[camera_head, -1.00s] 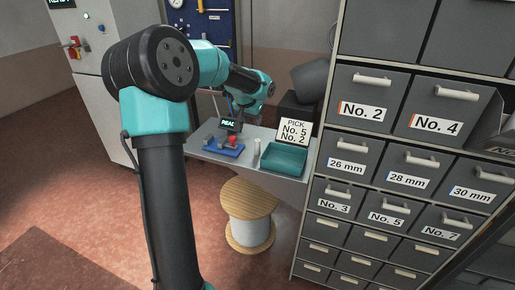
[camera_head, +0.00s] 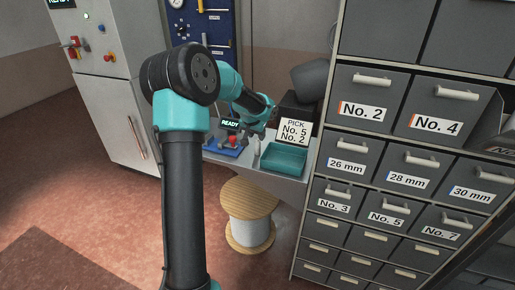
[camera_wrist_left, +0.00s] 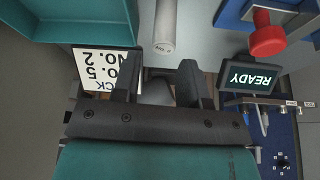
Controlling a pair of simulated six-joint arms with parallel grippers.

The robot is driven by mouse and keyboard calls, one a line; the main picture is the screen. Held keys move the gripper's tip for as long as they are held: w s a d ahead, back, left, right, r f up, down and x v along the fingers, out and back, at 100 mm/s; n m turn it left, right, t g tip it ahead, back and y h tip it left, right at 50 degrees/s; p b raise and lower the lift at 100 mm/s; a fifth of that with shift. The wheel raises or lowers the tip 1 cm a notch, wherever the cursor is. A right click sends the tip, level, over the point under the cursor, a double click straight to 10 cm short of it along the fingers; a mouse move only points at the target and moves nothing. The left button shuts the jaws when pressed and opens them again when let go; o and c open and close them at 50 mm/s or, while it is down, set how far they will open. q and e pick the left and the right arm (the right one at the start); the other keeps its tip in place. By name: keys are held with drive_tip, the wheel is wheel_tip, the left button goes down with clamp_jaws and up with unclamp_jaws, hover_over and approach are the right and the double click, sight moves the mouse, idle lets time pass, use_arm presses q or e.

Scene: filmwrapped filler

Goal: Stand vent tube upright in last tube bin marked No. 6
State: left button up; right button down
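A pale grey cylinder, which looks like the vent tube (camera_wrist_left: 165,22), stands on the grey bench. In the head view (camera_head: 256,158) it is partly hidden by my left gripper. My left gripper (camera_head: 262,137) is above it at the bench. In the left wrist view the fingers of the gripper (camera_wrist_left: 157,82) are apart with nothing between them; the tube is beyond them, clear of both. A bin (camera_head: 492,142) at the right edge has a cut-off label; its number cannot be read. My right gripper is not in view.
A teal tray (camera_head: 284,160) lies right of the tube, with a pick sign (camera_head: 296,131) behind it. A display reading READY (camera_wrist_left: 250,77) and a red knob (camera_wrist_left: 267,40) stand on the other side. A drawer cabinet (camera_head: 345,95) fills the right; a spool (camera_head: 249,215) stands below.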

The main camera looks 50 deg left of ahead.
sight(257, 140)
use_arm(q)
drive_tip(key=shift+s+x, duration=0.2)
drive_tip(key=shift+x, duration=1.05)
drive_tip(key=shift+s+x, duration=0.2)
drive_tip(key=shift+x, duration=1.1)
drive_tip(key=shift+f, duration=0.15)
drive_tip(key=shift+c, duration=0.5)
clamp_jaws()
wheel_tip(257, 140, up, 10)
drive_tip(key=shift+r, duration=0.1)
